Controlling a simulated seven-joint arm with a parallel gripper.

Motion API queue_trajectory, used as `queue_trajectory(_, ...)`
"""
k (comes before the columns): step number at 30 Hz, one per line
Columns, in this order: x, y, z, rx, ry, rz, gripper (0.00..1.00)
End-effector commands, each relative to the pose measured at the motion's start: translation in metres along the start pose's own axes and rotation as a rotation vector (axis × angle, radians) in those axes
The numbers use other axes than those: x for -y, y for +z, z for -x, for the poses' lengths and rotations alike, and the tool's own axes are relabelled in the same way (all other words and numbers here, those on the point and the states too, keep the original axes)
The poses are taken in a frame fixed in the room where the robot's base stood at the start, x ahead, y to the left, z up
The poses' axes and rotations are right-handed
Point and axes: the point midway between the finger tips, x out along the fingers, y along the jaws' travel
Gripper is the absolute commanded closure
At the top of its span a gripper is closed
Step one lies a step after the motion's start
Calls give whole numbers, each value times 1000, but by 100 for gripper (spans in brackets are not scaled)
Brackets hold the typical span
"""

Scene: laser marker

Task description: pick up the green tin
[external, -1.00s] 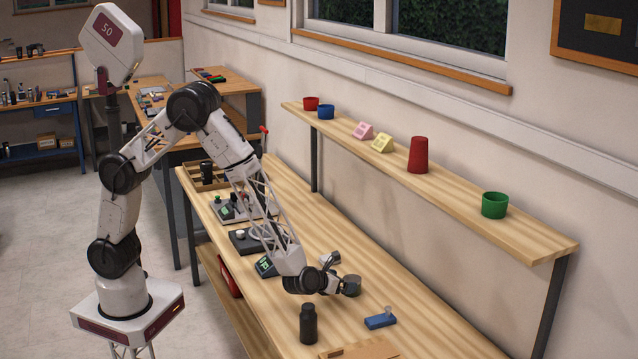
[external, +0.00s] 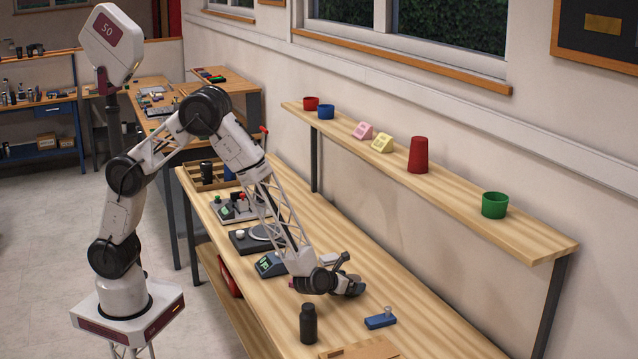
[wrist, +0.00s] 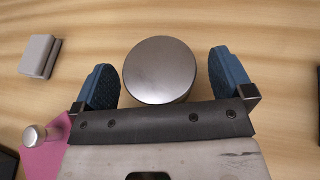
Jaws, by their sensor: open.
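The only plainly green container is a small open-topped green tin or cup (external: 495,205) near the right end of the wall shelf. My gripper (external: 349,275) is far from it, low over the workbench. In the wrist view my gripper (wrist: 163,70) is open, with a blue-padded finger on each side of a round grey metal lid or top (wrist: 160,70). A gap shows on both sides of this round thing. Its side is mostly hidden, so I cannot tell its side colour. In the external view my gripper largely hides it.
A grey block (wrist: 40,56) and a pink piece with a metal knob (wrist: 45,150) lie left in the wrist view. A dark bottle (external: 308,323) and a blue block with a knob (external: 380,321) stand nearby. The shelf (external: 440,190) overhangs the bench's wall side.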

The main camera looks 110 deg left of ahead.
Motion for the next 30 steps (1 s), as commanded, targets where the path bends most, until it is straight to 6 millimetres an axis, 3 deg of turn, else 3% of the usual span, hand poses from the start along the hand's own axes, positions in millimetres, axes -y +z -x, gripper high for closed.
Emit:
queue_trajectory(6, 0, 0, -10, 0, 1, 1, 1)
queue_trajectory(22, 0, 0, -10, 0, 0, 1, 1)
queue_trajectory(23, 0, 0, -10, 0, 0, 1, 2)
queue_trajectory(30, 0, 0, -10, 0, 0, 1, 39)
